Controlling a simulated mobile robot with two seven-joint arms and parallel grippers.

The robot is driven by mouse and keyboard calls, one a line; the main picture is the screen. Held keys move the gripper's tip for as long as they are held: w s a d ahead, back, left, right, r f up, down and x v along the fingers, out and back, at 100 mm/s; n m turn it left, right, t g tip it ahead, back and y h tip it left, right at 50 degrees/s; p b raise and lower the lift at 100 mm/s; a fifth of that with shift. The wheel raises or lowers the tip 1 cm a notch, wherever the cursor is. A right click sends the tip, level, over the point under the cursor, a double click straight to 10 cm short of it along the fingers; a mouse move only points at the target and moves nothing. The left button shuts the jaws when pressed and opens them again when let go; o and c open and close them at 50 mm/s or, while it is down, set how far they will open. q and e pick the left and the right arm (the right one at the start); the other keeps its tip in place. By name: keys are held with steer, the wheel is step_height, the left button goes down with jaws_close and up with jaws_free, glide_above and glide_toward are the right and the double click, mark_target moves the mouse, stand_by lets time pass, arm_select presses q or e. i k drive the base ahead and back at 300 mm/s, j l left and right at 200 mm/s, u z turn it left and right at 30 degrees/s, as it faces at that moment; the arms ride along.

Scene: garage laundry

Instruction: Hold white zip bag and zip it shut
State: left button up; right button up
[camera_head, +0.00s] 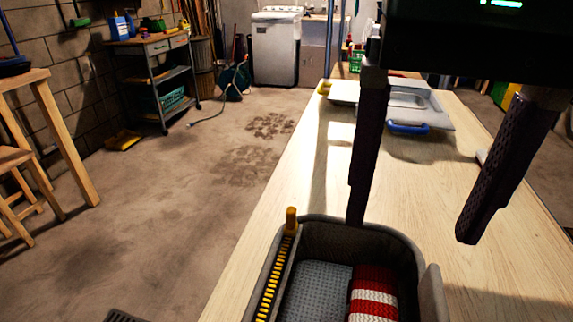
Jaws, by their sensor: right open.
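An open bag (408,243) stands at the near end of the wooden table. It looks grey rather than white, and its near part is cut off by the picture's bottom edge. A yellow zip (270,278) runs along its left rim, with a yellow pull tab (291,221) standing up at the far left corner. Inside lie a blue-grey textured cloth (315,290) and a red-and-white striped cloth (373,294). My right gripper (412,230) points down with its fingers wide apart and empty. Its left finger overlaps the bag's far rim in the picture; contact cannot be told. My left gripper is out of view.
Open floor (180,200) lies left of the table.

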mark_target(291, 228)
steer(key=i+l+u, duration=0.15)
steer(key=l+u, duration=0.15)
steer(key=u, duration=0.2)
steer(key=i+l+u, duration=0.1)
steer(key=l+u, duration=0.6)
steer(key=u, duration=0.25)
steer(key=l+u, duration=0.75)
steer(key=u, duration=0.2)
steer(key=k+l+u, duration=0.15)
steer(key=l+u, duration=0.15)
steer(key=u, duration=0.2)
